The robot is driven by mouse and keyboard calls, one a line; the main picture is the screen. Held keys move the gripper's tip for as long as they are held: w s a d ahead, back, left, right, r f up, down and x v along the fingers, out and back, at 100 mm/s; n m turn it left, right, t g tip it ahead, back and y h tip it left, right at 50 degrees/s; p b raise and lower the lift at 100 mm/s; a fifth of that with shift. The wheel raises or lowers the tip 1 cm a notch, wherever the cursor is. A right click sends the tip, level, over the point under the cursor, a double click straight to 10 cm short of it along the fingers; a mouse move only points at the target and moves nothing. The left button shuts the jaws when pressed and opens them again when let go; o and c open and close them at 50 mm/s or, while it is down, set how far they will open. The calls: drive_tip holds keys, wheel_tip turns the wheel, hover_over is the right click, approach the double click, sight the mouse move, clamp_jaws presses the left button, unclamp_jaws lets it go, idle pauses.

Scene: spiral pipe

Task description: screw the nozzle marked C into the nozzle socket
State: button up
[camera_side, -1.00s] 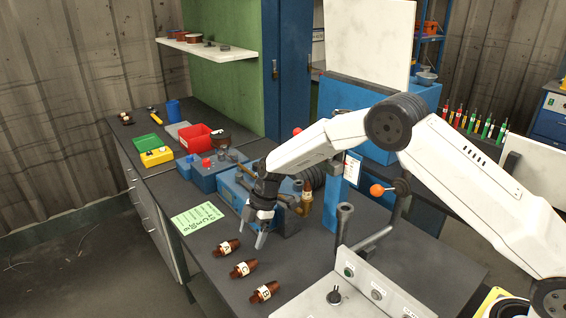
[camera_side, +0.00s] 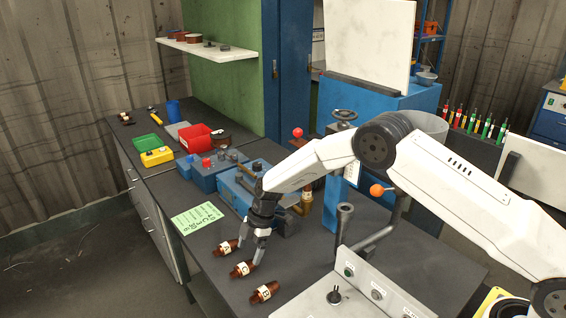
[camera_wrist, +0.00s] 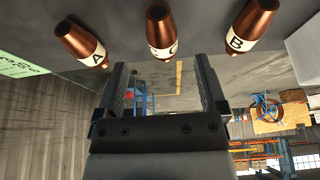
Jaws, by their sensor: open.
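The nozzle marked C (camera_side: 243,269) lies on the dark bench as the middle one of three brown nozzles. Nozzle A (camera_side: 226,248) lies behind it and nozzle B (camera_side: 264,292) in front. My gripper (camera_side: 249,255) points down beside nozzle C, open and empty. In the wrist view nozzle C (camera_wrist: 163,28) is centred beyond the gap of my gripper (camera_wrist: 161,65), with A (camera_wrist: 80,42) to the left and B (camera_wrist: 252,25) to the right. A brass-coloured upright fitting (camera_side: 306,197) stands behind my gripper; I cannot tell whether it is the nozzle socket.
A green sheet (camera_side: 196,217) lies left of the nozzles. A blue machine (camera_side: 236,190) stands behind my gripper. A grey control box (camera_side: 355,298) and a dark post (camera_side: 343,222) stand to the right. Bare bench lies between the nozzles and the post.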

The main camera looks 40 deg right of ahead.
sight(246, 264)
drive_tip(key=shift+s+x, duration=0.2)
drive_tip(key=shift+x, duration=2.35)
drive_tip(key=shift+a, duration=0.1)
clamp_jaws()
